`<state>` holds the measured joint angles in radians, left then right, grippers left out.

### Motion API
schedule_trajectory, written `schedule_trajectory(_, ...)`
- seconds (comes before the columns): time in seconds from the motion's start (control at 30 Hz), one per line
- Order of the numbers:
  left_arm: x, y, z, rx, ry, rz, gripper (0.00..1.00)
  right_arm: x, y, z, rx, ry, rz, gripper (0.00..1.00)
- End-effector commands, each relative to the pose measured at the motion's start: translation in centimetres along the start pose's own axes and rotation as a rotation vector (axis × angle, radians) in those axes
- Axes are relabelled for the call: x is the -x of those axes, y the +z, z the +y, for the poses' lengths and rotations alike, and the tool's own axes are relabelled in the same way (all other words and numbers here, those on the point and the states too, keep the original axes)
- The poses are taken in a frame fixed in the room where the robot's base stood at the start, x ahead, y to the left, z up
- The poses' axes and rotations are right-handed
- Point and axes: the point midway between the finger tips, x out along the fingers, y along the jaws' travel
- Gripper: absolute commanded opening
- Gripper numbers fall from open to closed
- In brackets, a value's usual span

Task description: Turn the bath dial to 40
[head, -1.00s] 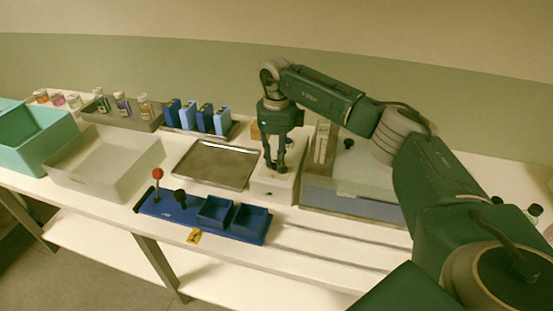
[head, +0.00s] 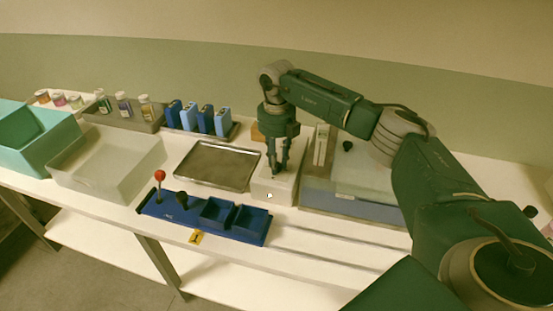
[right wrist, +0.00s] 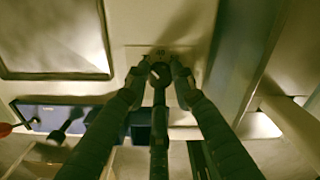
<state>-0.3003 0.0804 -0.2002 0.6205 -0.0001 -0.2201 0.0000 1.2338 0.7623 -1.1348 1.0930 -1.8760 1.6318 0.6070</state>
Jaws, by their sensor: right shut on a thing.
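The bath dial (right wrist: 160,72) is a small dark round knob on a pale plate, seen in the right wrist view. It sits on top of a white box (head: 266,190) in the head view, where my fingers hide the dial. My right gripper (head: 277,170) points down at the box from above. In the right wrist view its fingertips (right wrist: 158,72) are shut on the dial from both sides. My left gripper is not in view.
A metal tray (head: 213,170) lies left of the box, and a glass-topped tank (head: 352,207) stands close on its right. A blue base (head: 172,211) with a red-knobbed lever is in front. Two rails run along the front right.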

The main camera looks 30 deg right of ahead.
Motion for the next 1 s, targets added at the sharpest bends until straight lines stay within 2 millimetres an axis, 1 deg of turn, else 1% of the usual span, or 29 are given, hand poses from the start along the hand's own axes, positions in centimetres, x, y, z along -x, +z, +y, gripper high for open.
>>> schedule_trajectory(0.03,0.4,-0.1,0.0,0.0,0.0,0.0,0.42,0.3,0.1,0.0,-0.046,0.0,-0.003,0.0)
schedule_trajectory(0.3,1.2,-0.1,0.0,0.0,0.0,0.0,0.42,0.3,0.1,-0.1,-0.302,-0.001,-0.003,0.0)
schedule_trajectory(0.6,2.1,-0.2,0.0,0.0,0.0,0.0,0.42,0.3,0.1,-0.1,-0.547,0.001,-0.004,0.0)
schedule_trajectory(0.8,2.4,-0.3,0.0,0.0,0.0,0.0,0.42,0.2,0.1,-0.1,-0.658,0.002,-0.004,0.0)
schedule_trajectory(1.0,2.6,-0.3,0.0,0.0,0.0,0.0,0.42,0.2,0.1,0.0,-0.721,0.002,-0.004,0.0)
